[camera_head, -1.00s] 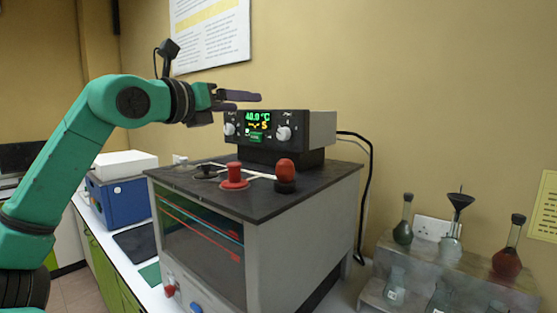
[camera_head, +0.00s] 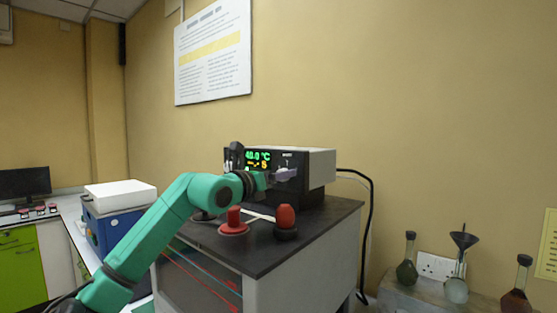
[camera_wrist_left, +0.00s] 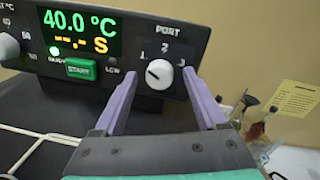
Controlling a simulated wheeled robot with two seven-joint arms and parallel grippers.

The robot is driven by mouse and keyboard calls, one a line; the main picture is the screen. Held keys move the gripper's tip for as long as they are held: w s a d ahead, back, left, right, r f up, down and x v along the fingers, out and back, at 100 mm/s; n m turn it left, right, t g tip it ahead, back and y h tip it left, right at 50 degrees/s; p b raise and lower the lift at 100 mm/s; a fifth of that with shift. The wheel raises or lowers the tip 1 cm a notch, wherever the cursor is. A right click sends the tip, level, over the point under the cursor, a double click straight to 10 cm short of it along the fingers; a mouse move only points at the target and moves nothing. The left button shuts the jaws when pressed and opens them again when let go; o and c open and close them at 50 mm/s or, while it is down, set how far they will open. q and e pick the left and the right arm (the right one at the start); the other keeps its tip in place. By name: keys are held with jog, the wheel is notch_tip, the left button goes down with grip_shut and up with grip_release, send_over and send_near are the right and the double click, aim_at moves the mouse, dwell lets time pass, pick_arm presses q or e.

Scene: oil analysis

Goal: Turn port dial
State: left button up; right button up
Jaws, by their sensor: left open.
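The port dial (camera_wrist_left: 159,73) is a white round knob under the word PORT, with marks 1, 2 and 3 around it. It sits on the black front panel of the control box (camera_head: 318,162). My left gripper (camera_wrist_left: 160,78) is open, with one purple finger on each side of the dial in the left wrist view. I cannot tell whether the fingers touch it. In the head view the left gripper (camera_head: 284,175) is at the panel and mostly hides the dial. My right gripper is not in view.
The green START button (camera_wrist_left: 82,69) and lit display (camera_wrist_left: 80,32) are left of the dial. The box stands on a dark-topped cabinet (camera_head: 335,215) with red knobs (camera_head: 285,217) in front. Glass flasks (camera_head: 407,268) stand at right.

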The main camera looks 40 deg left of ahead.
pick_arm(q)
jog(key=shift+w, duration=0.2)
grip_shut()
jog(key=shift+m, duration=0.4)
jog(key=m+h, duration=0.1)
jog(key=m, duration=1.1)
jog(key=m+h, duration=0.1)
jog(key=m, duration=1.1)
jog(key=shift+a+f+m+t+b, duration=0.2)
jog(key=shift+m+t+b, duration=0.1)
jog(key=shift+t+b, duration=0.1)
